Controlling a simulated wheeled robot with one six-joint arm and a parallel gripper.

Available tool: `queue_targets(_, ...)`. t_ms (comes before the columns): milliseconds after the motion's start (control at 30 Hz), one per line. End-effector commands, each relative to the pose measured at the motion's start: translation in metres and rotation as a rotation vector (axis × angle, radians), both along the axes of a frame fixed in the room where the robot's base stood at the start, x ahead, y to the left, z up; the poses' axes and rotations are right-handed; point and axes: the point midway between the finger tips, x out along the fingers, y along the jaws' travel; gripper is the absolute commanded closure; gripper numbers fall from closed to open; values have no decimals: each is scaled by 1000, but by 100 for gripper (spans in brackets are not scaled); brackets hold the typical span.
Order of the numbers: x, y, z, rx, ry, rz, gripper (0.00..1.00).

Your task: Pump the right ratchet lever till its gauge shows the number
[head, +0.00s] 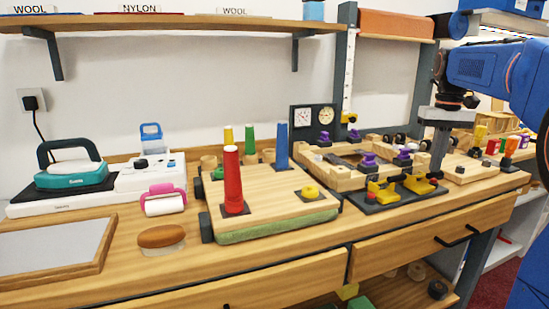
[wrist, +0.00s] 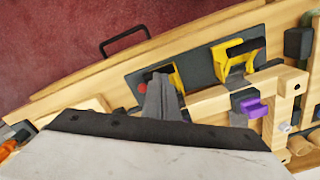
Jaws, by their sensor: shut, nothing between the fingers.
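Two yellow ratchet levers stand side by side on a dark plate at the front right of the bench. The right one (head: 419,184) is partly behind my gripper in the wrist view (wrist: 177,76). The left one (head: 383,190) stands clear and also shows in the wrist view (wrist: 236,60). My gripper (head: 436,174) is shut and empty, pointing down close beside the right lever; I cannot tell whether they touch. Two round dials, a left gauge (head: 303,117) and a right gauge (head: 326,117), sit on a dark panel at the back. Their readings are too small to make out.
A wooden frame with purple knobs (head: 369,160) stands just behind the levers. A wooden board with a red cone (head: 232,180) and other coloured cones lies left. A black drawer handle (head: 458,237) is below the bench's front edge.

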Motion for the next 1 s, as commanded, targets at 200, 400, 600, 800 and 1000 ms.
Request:
queue_targets(200, 0, 0, 1, 0, 0, 0, 100)
queue_targets(400, 0, 0, 14, 0, -2, 0, 100)
queue_targets(600, 0, 0, 30, 0, -2, 0, 100)
queue_targets(800, 0, 0, 47, 0, -1, 0, 100)
queue_targets(1000, 0, 0, 59, 0, -1, 0, 100)
